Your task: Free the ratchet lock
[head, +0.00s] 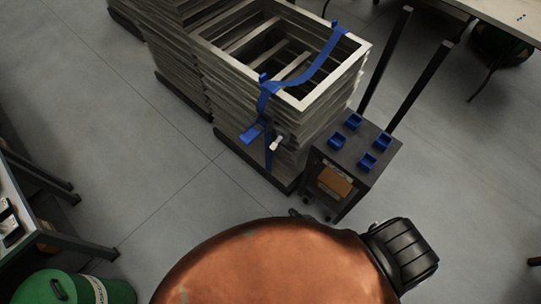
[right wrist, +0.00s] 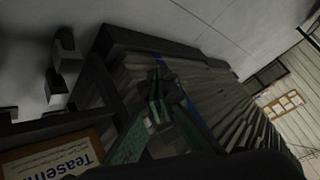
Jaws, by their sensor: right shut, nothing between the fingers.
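A blue strap (head: 318,66) runs over the top of a stack of pale wooden frames (head: 352,48) and down its near side. A blue ratchet handle (head: 252,133) sticks out from the strap on that side, with a small whitish piece (head: 277,143) just right of it. In the right wrist view, my right gripper (right wrist: 163,86) is shut and empty, pointing at the stack's side. A bit of blue strap (right wrist: 163,61) shows just beyond its fingertips; I cannot tell whether they touch it. The ratchet is not clear there. My left gripper is not in view.
A dark cart (head: 378,140) with several blue bins and two upright posts stands against the stack's right side. A cardboard box (head: 334,182) sits on its lower shelf. A green drum (head: 62,288) and a bench (head: 75,243) are at left. The floor (head: 150,170) left of the stack is clear.

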